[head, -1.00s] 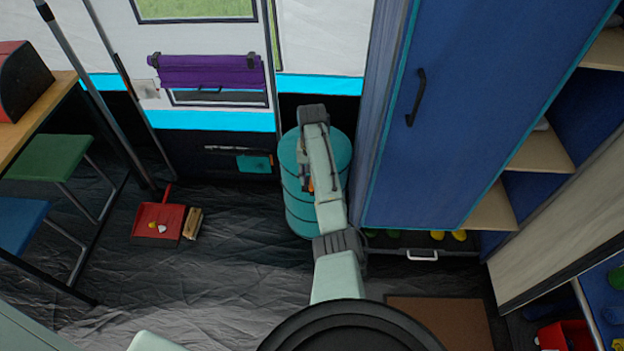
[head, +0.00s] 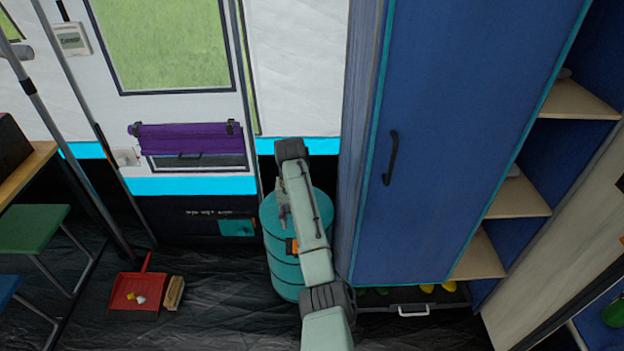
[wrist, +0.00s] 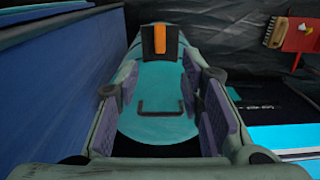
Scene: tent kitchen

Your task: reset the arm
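My gripper (wrist: 158,88) is open in the wrist view, with its two dark finger pads apart and nothing held between them. Beyond the pads is the teal lid of a round barrel (wrist: 155,125), with a dark handle on it. In the head view my arm reaches up the middle in front of the same teal barrel (head: 282,270). The arm covers part of the barrel, and the gripper is mostly hidden behind it there.
A tall blue cabinet (head: 440,150) stands close to the right of my arm. A red dustpan (head: 138,291) and a brush (head: 174,293) lie on the dark floor at left. A green stool (head: 35,228) stands at the far left.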

